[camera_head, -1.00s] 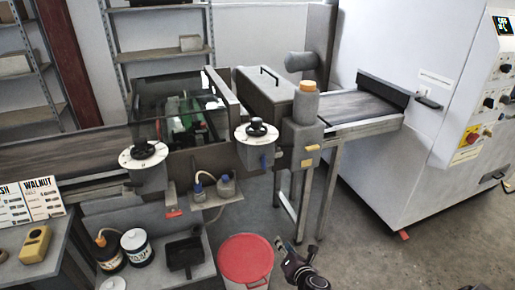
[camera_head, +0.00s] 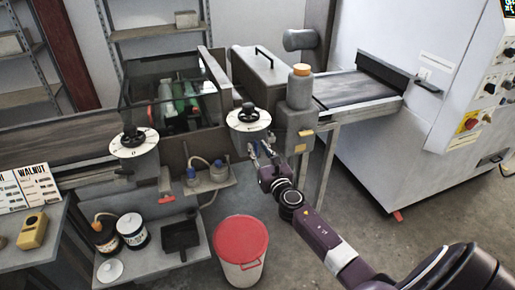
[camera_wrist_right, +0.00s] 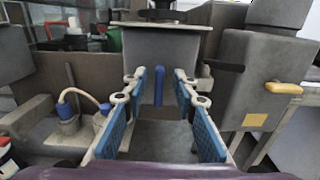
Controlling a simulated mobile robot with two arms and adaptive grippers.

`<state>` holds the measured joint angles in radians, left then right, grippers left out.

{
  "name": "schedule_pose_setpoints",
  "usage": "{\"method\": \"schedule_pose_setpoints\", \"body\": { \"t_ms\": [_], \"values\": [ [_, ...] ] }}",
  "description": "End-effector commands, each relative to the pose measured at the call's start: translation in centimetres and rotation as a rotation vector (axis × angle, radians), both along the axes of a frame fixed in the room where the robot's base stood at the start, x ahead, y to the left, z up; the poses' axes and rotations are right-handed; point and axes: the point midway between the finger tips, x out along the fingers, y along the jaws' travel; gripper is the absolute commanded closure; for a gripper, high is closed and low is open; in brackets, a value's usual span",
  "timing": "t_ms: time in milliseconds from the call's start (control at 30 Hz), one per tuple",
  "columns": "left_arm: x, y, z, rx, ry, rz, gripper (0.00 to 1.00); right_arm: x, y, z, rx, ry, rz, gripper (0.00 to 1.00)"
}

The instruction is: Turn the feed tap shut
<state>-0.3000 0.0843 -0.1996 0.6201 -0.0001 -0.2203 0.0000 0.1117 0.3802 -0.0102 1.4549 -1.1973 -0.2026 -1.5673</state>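A blue tap handle (camera_wrist_right: 158,86) hangs vertically below the grey housing (camera_wrist_right: 160,48) under the right dial (camera_head: 249,116). In the right wrist view it is between the blue-padded fingers of my right gripper (camera_wrist_right: 158,98), with clear gaps on both sides. My right gripper (camera_head: 263,152) is open in front of that housing, and it largely hides the handle in the head view. A red lever (camera_head: 166,198) sits lower left, and a yellow lever (camera_head: 304,133) is on the grey block to the right. No label shows which is the feed tap. My left gripper is not in view.
A red-lidded bin (camera_head: 240,243) stands on the floor below. Tins (camera_head: 132,230) and a black tray (camera_head: 181,235) are on a low shelf. Floor to the right is open.

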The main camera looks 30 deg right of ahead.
Motion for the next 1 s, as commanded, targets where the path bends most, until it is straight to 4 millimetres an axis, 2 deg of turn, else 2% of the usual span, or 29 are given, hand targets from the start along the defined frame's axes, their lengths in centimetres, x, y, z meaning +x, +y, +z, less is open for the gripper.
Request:
{"method": "schedule_pose_setpoints", "body": {
  "t_ms": [133,400,667,1000],
  "values": [
    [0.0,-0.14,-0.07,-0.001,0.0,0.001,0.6,0.8,-0.19,-0.01,0.002,0.0,-0.001,0.74],
    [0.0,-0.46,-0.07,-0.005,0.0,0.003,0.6,0.9,-0.2,-0.06,0.002,0.001,0.0,0.74],
    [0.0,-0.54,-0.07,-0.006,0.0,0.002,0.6,0.89,-0.18,-0.06,0.002,0.001,0.0,1.0],
    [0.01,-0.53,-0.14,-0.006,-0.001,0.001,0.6,0.88,-0.21,-0.07,0.016,-0.003,0.0,1.0]
  ]
}}
